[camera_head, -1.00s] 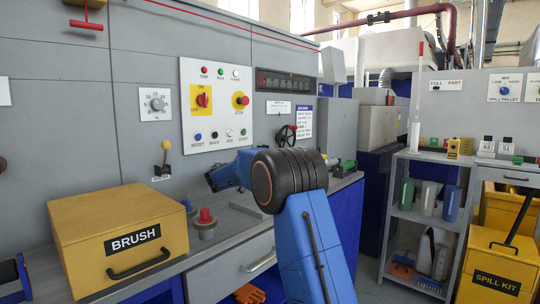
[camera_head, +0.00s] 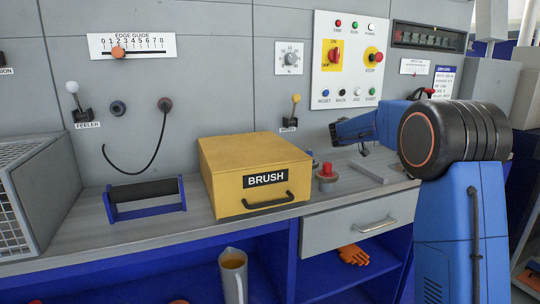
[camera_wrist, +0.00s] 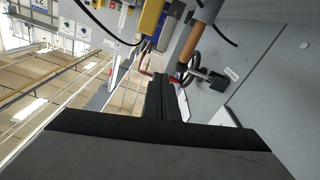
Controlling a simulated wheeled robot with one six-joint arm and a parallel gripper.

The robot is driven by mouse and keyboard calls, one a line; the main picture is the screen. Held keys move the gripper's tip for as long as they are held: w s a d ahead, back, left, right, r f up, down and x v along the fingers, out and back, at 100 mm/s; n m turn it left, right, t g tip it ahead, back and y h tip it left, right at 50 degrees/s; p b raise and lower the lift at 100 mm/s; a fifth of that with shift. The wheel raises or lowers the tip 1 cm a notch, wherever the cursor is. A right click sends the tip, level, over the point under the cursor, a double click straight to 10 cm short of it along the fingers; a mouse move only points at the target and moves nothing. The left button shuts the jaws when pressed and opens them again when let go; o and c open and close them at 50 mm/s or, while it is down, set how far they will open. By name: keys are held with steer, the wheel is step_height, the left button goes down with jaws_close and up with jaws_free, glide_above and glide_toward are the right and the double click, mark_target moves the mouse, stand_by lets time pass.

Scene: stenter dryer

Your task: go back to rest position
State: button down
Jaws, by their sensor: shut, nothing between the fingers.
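My blue arm (camera_head: 465,215) stands folded at the right of the head view, in front of the grey counter. Its far end reaches left past the dark elbow joint. My gripper (camera_head: 335,132) is at that end, above the counter, before the control panel, small and partly unclear. In the wrist view my gripper (camera_wrist: 163,82) shows as black fingers closed together with nothing held. It appears apart from the surfaces around it.
A yellow BRUSH box (camera_head: 228,195), a blue-framed roller (camera_head: 145,200) and a red-topped knob (camera_head: 327,172) sit on the counter (camera_head: 195,220). A control panel (camera_head: 350,60) is on the wall behind. A jug (camera_head: 233,275) stands below the counter.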

steer(key=s+a+f+n+g+y, duration=0.1)
steer(key=s+a+f+n+y, duration=0.15)
steer(key=s, duration=0.75)
steer(key=s+a+f+n+g+y, duration=0.1)
steer(key=s+f+y, duration=0.25)
steer(key=s, duration=0.75)
steer(key=s+a+f+n+g+y, duration=0.15)
steer(key=s+f, duration=0.25)
steer(key=s, duration=0.6)
steer(key=s+a+f+n+y, duration=0.2)
steer(key=s+a+f, duration=0.3)
steer(key=s, duration=0.3)
steer(key=s+a+f+n+t+y, duration=0.1)
steer(key=s+a+f+n+y, duration=0.1)
steer(key=s+a+f+y, duration=0.3)
steer(key=s+a+f+n+t+y, duration=0.1)
steer(key=s+a+f, duration=0.5)
steer(key=s, duration=0.7)
steer(key=shift+a+n+y, duration=0.8)
steer(key=shift+a+y, duration=0.15)
steer(key=shift+y, duration=0.2)
